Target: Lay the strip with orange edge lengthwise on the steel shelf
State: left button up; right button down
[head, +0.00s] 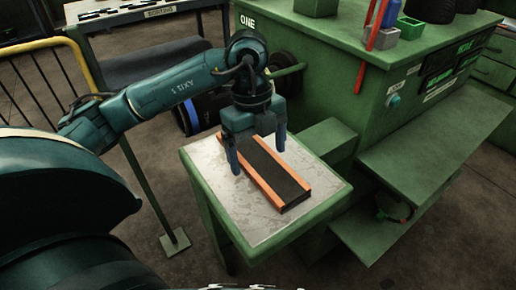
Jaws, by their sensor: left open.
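The dark strip with orange edges (277,176) lies flat on the grey steel shelf (225,185), which has a green frame. The strip runs slantwise from the back left towards the front right of the shelf. My left gripper (258,160) points down over the strip's far half. Its fingers are open, one on each side of the strip in the picture. Whether they touch it I cannot tell. The gripper hides part of the strip's far end. My right gripper is not in view.
A green workbench (330,70) stands behind, with a red bar (371,45) and a green bin (410,27) on it. Lower green shelves (440,150) are at the right. A yellow rail (40,45) is at the left. Bare steel surrounds the strip.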

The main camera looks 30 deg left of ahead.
pick_arm(q)
notch_tip(320, 180, up, 13)
jog(key=a+p, duration=0.1)
jog(key=shift+w+a+p, duration=0.4)
